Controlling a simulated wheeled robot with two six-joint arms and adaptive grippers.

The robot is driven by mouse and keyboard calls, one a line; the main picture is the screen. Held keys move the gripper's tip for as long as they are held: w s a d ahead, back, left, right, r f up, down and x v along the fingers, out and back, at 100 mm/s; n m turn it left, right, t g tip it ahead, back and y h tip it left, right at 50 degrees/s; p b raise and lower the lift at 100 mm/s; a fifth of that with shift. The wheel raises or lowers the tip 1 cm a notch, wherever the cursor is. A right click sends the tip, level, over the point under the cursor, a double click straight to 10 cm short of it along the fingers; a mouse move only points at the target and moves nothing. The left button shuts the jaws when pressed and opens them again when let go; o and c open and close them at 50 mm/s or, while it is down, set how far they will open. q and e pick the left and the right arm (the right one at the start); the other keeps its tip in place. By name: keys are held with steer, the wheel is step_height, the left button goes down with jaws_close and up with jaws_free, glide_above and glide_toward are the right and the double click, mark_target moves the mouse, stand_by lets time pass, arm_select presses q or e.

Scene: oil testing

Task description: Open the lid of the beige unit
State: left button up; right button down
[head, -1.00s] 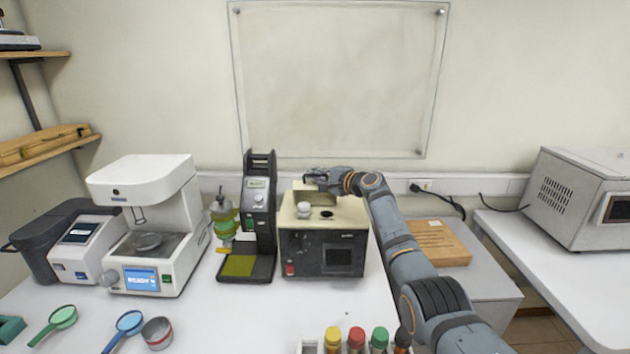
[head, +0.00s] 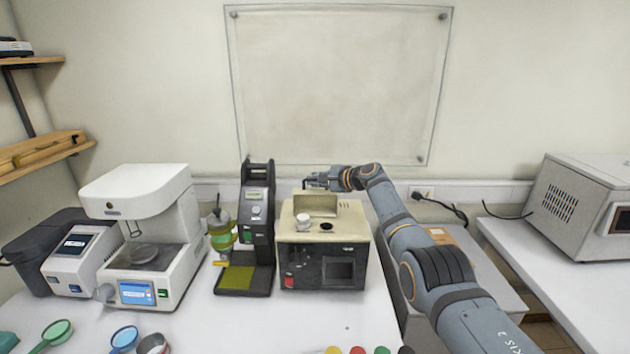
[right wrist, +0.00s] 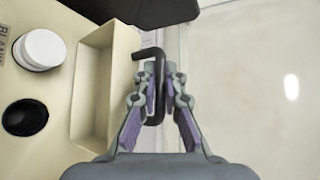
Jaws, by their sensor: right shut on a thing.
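The beige unit (head: 357,220) stands near the back of the bench, with a dark front panel and a small screen. Its lid (head: 316,204) is raised and stands about upright at the back of the top; in the right wrist view the lid (right wrist: 90,95) shows as a beige box-like panel. My right gripper (head: 311,183) is behind and above the lid. In the right wrist view my right gripper (right wrist: 157,78) is shut on the lid's black hooked handle (right wrist: 148,53). My left gripper is out of view.
A white cap (head: 303,219) and a dark round opening (head: 326,227) are on the unit's top. A black stand (head: 257,225) is close on its left, a white machine (head: 140,190) further left. The wall is close behind. Coloured caps (head: 357,350) show at the front edge.

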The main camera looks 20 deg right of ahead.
steer(key=c, duration=1.7)
jaws_free()
steer(key=shift+s+d, duration=0.1)
steer(key=shift+d, duration=0.05)
steer(key=shift+s+d, duration=0.15)
steer(key=v, duration=1.1)
steer(key=shift+s+r, duration=0.15)
steer(key=shift+s, duration=0.05)
steer(key=shift+w, duration=0.1)
